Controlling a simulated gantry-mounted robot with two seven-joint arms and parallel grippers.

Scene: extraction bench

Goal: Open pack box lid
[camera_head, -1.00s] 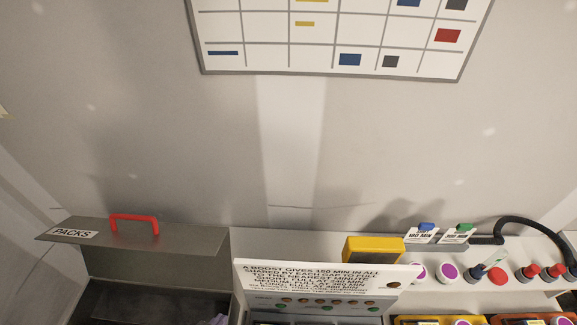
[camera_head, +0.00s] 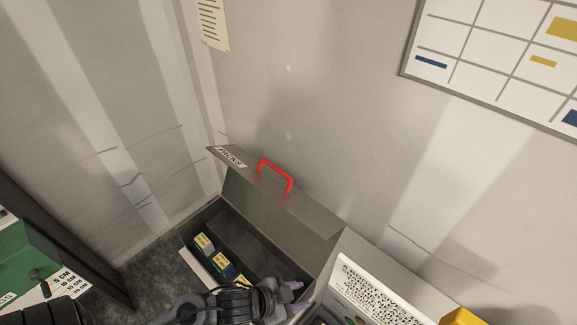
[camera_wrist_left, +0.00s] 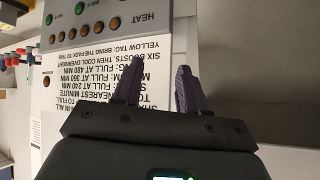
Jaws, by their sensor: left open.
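The pack box (camera_head: 187,236) is a dark grey bin in the head view, and its inside shows. Its grey lid (camera_head: 285,222) stands raised at the back, with a red handle (camera_head: 275,175) and a PACKS label (camera_head: 230,157) on top. Several packs (camera_head: 222,264) with yellow labels lie inside. My left gripper (camera_head: 298,294) is at the box's front right, below the lid, its purple fingertips apart. In the left wrist view the open fingers (camera_wrist_left: 155,85) hold nothing; a plain grey surface lies to their right. The handle is away from the fingers. My right gripper is out of view.
A white sign with black text (camera_head: 372,293) stands right of the box; it shows upside down in the left wrist view (camera_wrist_left: 85,75). A yellow block (camera_head: 462,317) is further right. A green and white unit (camera_head: 30,262) stands at the left. The wall rises behind.

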